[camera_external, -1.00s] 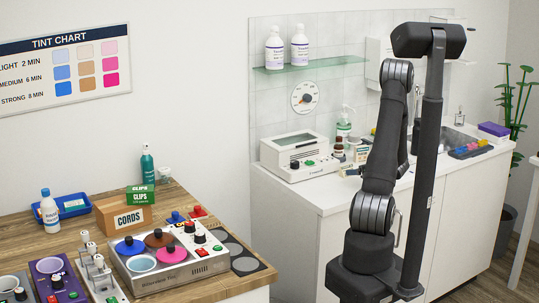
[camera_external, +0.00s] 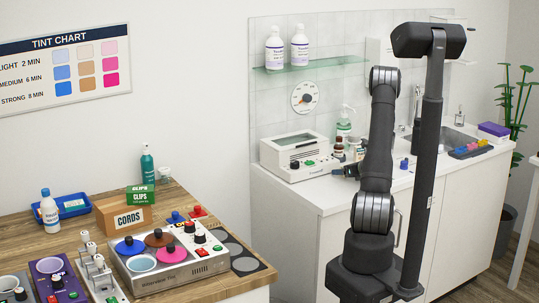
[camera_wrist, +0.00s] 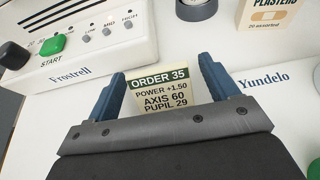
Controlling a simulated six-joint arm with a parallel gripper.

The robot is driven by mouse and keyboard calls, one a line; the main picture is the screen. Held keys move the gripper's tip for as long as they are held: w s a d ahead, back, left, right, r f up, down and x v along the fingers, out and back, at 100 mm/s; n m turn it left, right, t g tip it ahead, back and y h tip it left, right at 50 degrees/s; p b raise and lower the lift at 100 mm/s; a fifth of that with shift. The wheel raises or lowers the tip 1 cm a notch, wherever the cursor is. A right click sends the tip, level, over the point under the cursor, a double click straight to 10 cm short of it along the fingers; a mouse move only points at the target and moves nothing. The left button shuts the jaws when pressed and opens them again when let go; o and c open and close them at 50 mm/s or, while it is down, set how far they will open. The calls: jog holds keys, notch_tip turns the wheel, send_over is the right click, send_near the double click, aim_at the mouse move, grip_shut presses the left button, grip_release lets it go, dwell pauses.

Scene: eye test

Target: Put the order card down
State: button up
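The order card (camera_wrist: 160,88) shows in the wrist view between the two blue fingers of my gripper (camera_wrist: 162,66). It is cream with a dark green band reading ORDER 35, with power, axis and pupil lines below. The fingers are spread wider than the card, with a clear gap at its right edge. The gripper's body hides the card's lower end. In the external view my gripper (camera_external: 345,172) is low over the white counter, right of the white machine; the card cannot be made out there.
The white Frostrell machine (camera_wrist: 75,45) stands close on the left, with a green START button. A plasters box (camera_wrist: 268,18) and a round dark-rimmed thing (camera_wrist: 196,8) stand just beyond the fingers. A white surface marked Yundelo (camera_wrist: 262,80) lies to the right.

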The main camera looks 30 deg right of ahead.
jog(key=c, duration=1)
jog(key=shift+c, duration=0.2)
jog(key=shift+r, duration=0.15)
